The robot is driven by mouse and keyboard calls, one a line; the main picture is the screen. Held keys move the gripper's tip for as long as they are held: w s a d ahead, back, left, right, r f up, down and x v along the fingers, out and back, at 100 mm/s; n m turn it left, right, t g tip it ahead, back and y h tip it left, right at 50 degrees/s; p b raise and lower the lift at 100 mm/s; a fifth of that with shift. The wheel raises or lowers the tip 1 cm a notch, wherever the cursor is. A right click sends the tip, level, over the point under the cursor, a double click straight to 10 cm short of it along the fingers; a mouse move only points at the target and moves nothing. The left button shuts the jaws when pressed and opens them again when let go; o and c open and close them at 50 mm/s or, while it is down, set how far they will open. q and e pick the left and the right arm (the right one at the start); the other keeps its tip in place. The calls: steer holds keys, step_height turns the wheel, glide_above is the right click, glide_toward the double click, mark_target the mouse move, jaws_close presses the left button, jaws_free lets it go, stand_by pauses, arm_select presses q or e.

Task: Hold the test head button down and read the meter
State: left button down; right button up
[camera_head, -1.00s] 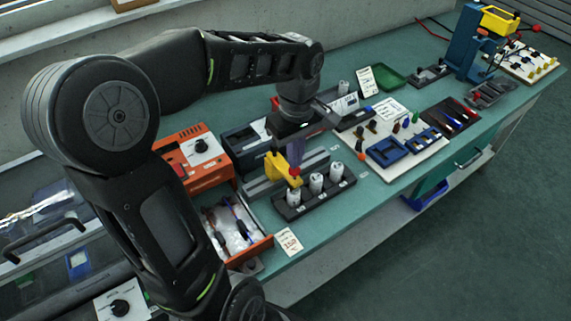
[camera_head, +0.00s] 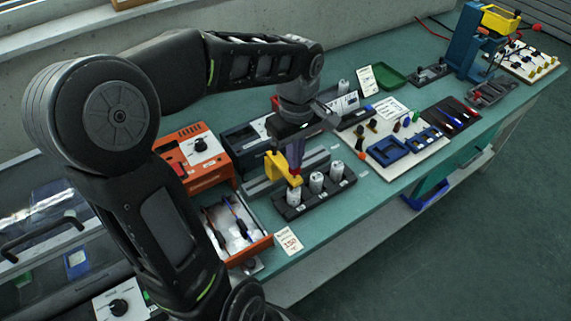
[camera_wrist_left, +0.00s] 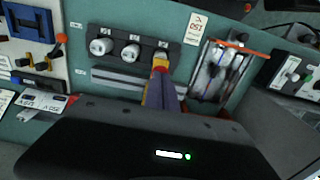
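The yellow test head (camera_head: 275,168) stands over the left end of a black rack and holds a red button above one white cylinder. My left gripper (camera_head: 295,172) points down at the button, its fingers close together with nothing visible between them. The fingertips appear to meet the red button top, which they mostly cover. In the left wrist view a red part (camera_wrist_left: 160,65) and some yellow show at the fingertips. My right gripper is out of view.
The black rack (camera_head: 318,197) holds white cylinders. An orange box with a knob (camera_head: 192,160) stands left, above an open drawer (camera_head: 235,225) with tools. A white board with blue trays (camera_head: 390,150) lies right. The bench front edge is near the rack.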

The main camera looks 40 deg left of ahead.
arm_select(q)
steer(key=shift+f+b, duration=0.7)
steer(key=shift+f, duration=0.3)
stand_by(1.1)
steer(key=shift+r+p, duration=2.7)
steer(key=shift+r, duration=0.9)
